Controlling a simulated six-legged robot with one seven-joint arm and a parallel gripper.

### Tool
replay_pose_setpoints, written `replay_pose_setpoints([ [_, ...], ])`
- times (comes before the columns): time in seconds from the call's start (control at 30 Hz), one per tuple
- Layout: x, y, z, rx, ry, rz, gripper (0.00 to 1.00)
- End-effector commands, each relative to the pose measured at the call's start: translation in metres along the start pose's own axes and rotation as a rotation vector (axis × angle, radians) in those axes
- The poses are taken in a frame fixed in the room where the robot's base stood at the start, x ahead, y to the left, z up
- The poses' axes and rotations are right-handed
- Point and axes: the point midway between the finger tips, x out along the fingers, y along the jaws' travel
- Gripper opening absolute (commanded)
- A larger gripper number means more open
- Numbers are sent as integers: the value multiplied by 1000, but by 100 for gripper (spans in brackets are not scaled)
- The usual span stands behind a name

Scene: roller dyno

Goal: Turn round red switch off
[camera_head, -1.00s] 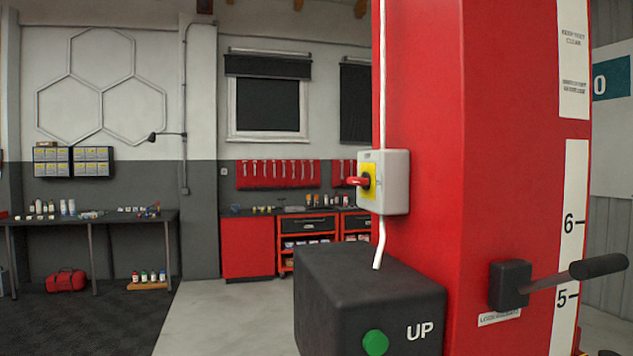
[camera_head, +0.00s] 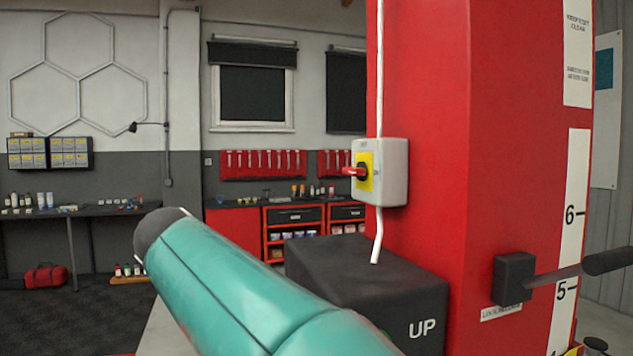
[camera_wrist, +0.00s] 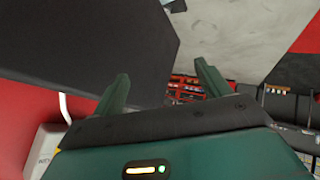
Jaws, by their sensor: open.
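The round red switch (camera_head: 355,172) has a red handle on a yellow plate. It sits on the side of a light grey box (camera_head: 394,172) fixed to the red post (camera_head: 425,130) in the head view. The handle points left, toward the open room. In the wrist view my gripper (camera_wrist: 160,85) is open and empty, its two dark green fingers apart. Part of the grey box (camera_wrist: 45,150) shows at the lower left there; the switch handle is hidden. In the head view only my teal arm shows, left of and below the switch.
A black control box (camera_head: 370,275) marked UP juts out below the switch. A white cable (camera_head: 377,235) runs between them. A black-handled lever (camera_head: 560,275) sticks out from the post at right. Red cabinets (camera_head: 232,226) and a workbench (camera_head: 95,210) stand far behind.

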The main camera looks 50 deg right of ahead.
Motion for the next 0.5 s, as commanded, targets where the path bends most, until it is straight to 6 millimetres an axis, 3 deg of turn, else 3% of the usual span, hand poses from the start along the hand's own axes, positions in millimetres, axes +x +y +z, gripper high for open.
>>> replay_pose_setpoints([
  [0.1,-2,31,-55,154,44,202,76],
  [0.3,-29,84,-134,491,202,582,76],
  [0.5,-69,108,-172,791,408,871,76],
])
